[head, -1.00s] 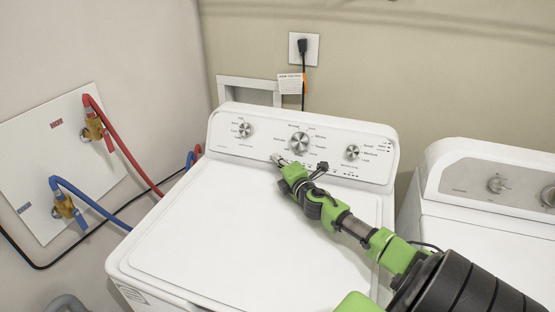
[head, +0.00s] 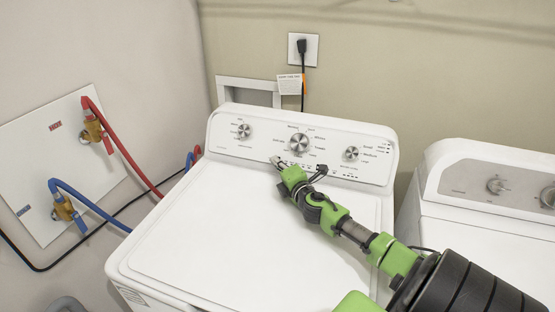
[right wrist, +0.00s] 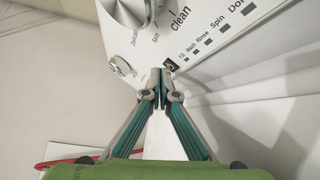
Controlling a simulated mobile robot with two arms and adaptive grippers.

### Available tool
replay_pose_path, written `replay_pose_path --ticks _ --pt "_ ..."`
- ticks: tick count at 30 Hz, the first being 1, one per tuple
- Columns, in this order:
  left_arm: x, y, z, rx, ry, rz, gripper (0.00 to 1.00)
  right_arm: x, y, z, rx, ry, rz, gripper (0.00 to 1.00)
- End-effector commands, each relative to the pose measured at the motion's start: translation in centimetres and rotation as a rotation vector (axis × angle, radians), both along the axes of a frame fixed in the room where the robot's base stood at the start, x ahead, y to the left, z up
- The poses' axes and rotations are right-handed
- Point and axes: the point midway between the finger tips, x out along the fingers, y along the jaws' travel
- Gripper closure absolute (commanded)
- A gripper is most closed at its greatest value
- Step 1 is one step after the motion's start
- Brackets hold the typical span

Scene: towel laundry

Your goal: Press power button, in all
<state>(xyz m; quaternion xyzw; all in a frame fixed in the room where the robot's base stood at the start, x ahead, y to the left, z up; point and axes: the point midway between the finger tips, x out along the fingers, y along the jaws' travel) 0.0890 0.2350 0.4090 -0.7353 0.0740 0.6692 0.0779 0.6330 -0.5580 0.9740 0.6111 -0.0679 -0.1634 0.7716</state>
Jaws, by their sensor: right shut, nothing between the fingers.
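The white washer (head: 230,235) stands in the middle of the head view, its control panel (head: 225,143) at the back with three silver dials. My right gripper (head: 276,160) is at the lower edge of this panel, below the middle dial (head: 299,143). In the right wrist view the right gripper (right wrist: 161,76) is shut and empty. Its tips are right beside a small dark symbol (right wrist: 170,65) on the panel, perhaps the power mark. A small round silver part (right wrist: 120,66) is left of the tips. I cannot tell whether the tips touch the panel. My left gripper is not in view.
A second white appliance (head: 470,215) stands at the right. Red (head: 127,155) and blue (head: 92,205) hoses run from valves on the left wall. A plugged-in cord (head: 303,70) hangs behind the washer. The washer lid is closed and clear apart from my arm above it.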

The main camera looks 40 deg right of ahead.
Motion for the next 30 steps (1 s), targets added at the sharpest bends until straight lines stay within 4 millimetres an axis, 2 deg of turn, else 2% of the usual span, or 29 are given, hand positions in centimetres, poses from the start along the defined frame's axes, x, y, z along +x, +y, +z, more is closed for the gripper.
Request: replay_pose_path --ticks 1,3,18,30 --pt "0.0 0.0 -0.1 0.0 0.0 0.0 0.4 -0.2 0.5 -1.3 0.009 0.017 0.005 1.0" --pt "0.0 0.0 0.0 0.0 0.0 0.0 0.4 -0.3 0.5 -1.2 0.01 0.017 0.006 1.0" --pt "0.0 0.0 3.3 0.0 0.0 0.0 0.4 -1.9 3.9 1.5 0.007 0.009 0.005 1.0" --pt "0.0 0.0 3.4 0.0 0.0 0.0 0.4 -2.1 4.2 1.8 0.004 0.004 0.004 1.0"
